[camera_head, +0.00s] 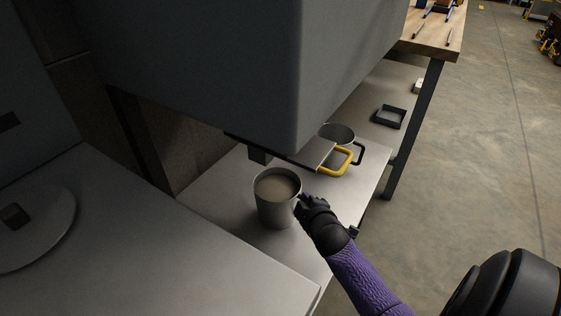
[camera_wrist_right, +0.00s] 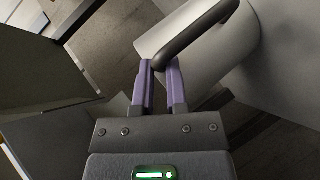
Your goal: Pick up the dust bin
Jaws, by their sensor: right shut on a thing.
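The dust bin is a grey, round, open-topped bin (camera_head: 275,207) with a handle on its side. It stands upright on the low metal shelf in the head view. In the right wrist view its pale wall (camera_wrist_right: 225,45) and dark curved handle (camera_wrist_right: 205,27) fill the upper right. My right gripper (camera_head: 304,203) is at the bin's right side. In the wrist view its two purple fingers (camera_wrist_right: 160,72) are closed around the lower end of the handle. My left gripper is not in view.
A large grey cabinet (camera_head: 230,60) overhangs the shelf (camera_head: 225,196) just behind the bin. A yellow handle (camera_head: 342,163) and another round container (camera_head: 338,132) are behind to the right. A black tray (camera_head: 390,117) lies farther back. Open floor (camera_head: 480,150) is at the right.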

